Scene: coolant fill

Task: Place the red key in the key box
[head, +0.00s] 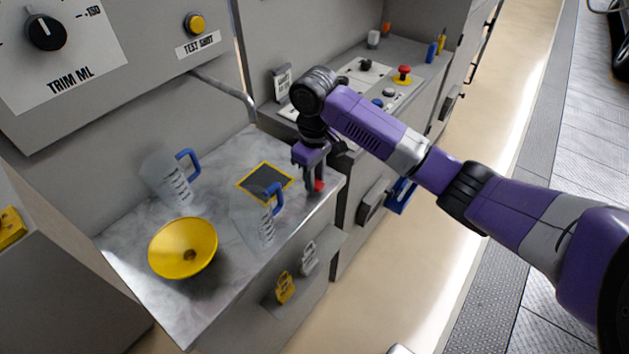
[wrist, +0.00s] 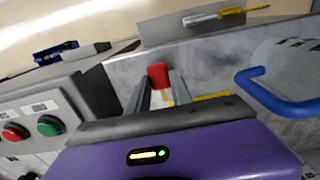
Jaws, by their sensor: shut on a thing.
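My gripper (head: 316,184) is low over the right edge of the marble worktop, shut on the red key (head: 319,186). In the wrist view the red key (wrist: 158,74) sticks out between the two finger ends of my gripper (wrist: 161,88), with the worktop edge just past it. Most of the key is hidden by the fingers in the head view. A blue box-like holder (head: 401,196) is on the side of the grey cabinet to the right, partly behind my arm; it also shows in the wrist view (wrist: 55,52). I cannot tell for sure that it is the key box.
Two clear jugs with blue handles, the near one (head: 258,222) and the far one (head: 167,180), stand on the worktop (head: 215,310). A yellow funnel (head: 183,248) and yellow-edged dark pad (head: 264,181) are there too.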

